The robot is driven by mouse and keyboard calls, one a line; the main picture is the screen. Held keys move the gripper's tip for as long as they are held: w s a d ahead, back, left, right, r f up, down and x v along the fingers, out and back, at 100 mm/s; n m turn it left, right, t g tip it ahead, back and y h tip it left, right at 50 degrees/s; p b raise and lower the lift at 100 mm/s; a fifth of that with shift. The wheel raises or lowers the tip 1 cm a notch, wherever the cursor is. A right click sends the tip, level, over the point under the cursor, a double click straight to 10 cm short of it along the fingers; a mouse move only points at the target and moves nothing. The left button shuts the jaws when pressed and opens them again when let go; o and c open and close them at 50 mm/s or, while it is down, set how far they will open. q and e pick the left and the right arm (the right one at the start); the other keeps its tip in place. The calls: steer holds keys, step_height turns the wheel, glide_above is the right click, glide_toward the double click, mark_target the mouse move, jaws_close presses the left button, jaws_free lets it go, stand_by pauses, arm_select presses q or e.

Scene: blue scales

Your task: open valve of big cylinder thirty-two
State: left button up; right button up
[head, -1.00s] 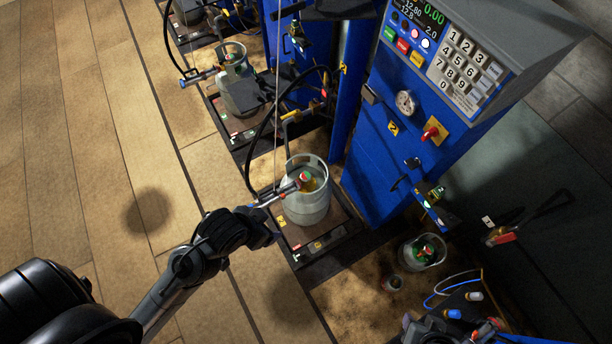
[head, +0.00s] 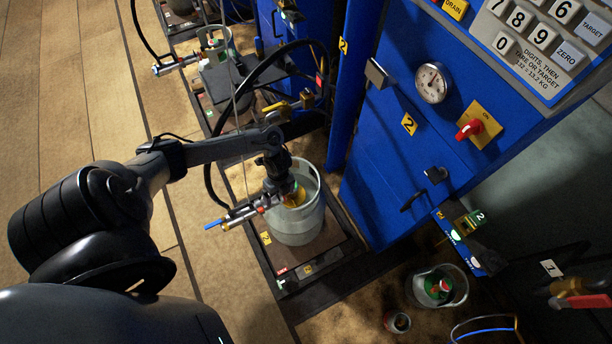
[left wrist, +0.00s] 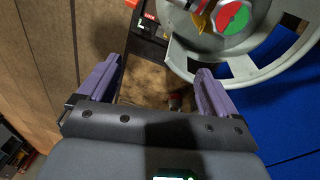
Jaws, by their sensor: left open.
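A grey gas cylinder (head: 300,222) stands upright on the scale marked 2 in the head view. I cannot read a number thirty-two on it. Its collar and the red and green valve handwheel (left wrist: 235,18) show at the top right of the left wrist view. A filling connector (head: 250,210) with a blue end reaches to the valve. My left gripper (left wrist: 158,82) is open and empty, its purple fingers apart. In the head view it is over the cylinder's top and partly hides the valve. The handwheel is beyond the fingers, not between them. My right gripper is not in view.
A blue cabinet (head: 390,165) with a gauge (head: 431,83) and red knob (head: 470,130) stands right of the cylinder. A black hose (head: 250,75) arches behind my arm. A bucket (head: 455,290) stands at lower right.

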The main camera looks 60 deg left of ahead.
arm_select(q)
steer(key=w+a+f+t+y+b, duration=0.1)
steer(key=w+a+f+t+b, duration=0.1)
steer(key=w+a+b, duration=0.45)
steer(key=f, duration=0.3)
steer(key=w+d+f+b, duration=0.1)
steer(key=f, duration=0.2)
steer(key=f+b, duration=0.1)
steer(key=f, duration=0.2)
steer(key=shift+w+d+f, duration=0.15)
steer(key=shift+w+f, duration=0.05)
steer(key=shift+w, duration=0.15)
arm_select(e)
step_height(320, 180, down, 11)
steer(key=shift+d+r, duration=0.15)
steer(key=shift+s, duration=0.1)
